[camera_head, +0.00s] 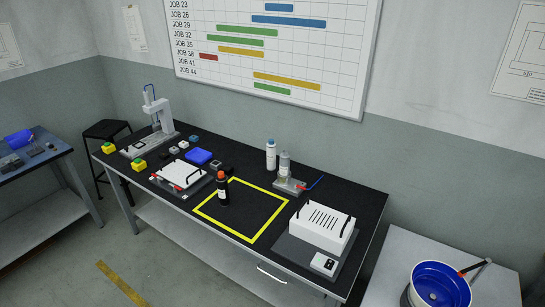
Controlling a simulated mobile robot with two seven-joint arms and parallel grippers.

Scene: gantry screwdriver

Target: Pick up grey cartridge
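Several small blocks stand on the black workbench (265,185), between the grey press-like stand and the blue tray. A light grey block (174,150) is at the front of this group, a darker grey block (183,144) is just behind it, and a bluish block (195,139) is at the back. They are too small for me to tell which is the grey cartridge. Neither of my grippers is in view.
A white fixture (181,174) is in front.

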